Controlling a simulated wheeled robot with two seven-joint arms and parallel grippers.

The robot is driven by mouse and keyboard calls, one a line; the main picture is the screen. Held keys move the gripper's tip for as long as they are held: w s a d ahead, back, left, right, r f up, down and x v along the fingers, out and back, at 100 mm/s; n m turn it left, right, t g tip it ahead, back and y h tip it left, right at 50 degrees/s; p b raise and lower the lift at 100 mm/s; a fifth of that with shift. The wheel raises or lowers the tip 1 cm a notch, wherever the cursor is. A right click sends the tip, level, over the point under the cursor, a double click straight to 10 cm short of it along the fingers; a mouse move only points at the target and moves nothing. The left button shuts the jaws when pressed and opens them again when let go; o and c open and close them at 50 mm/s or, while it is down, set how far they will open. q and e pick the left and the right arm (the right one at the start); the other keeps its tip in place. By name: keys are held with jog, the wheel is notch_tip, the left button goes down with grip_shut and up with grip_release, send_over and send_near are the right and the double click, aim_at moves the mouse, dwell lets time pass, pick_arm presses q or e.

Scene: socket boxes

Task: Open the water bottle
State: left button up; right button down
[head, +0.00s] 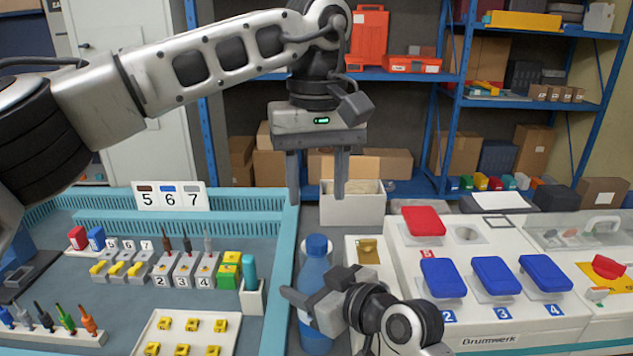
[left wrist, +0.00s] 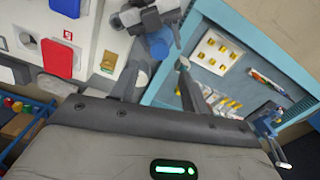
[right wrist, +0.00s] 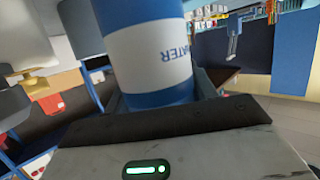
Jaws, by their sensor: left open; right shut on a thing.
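The blue water bottle (head: 316,270) stands upright between the teal-edged tray and the white consoles, with its blue cap (head: 316,243) on top. My right gripper (head: 312,305) is shut on the bottle's body. In the right wrist view the bottle (right wrist: 148,65) fills the jaws and its white label reads WATER upside down. My left gripper (head: 317,200) is open and empty, pointing down above the cap and apart from it. In the left wrist view the bottle's blue top (left wrist: 158,44) lies beyond the open fingers, partly beside my right gripper.
A teal-edged tray (head: 293,235) with sockets and screwdrivers lies left of the bottle. A white console (head: 400,250) with red and blue lids stands right. A white box (head: 352,208) is behind. Blue shelves (head: 400,77) hold boxes further back.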

aim_at(317, 239)
pick_arm(q)
jog(key=shift+m, duration=1.1)
jog(key=shift+f, duration=0.2)
notch_tip(317, 239, down, 8)
jog(key=shift+r, duration=0.2)
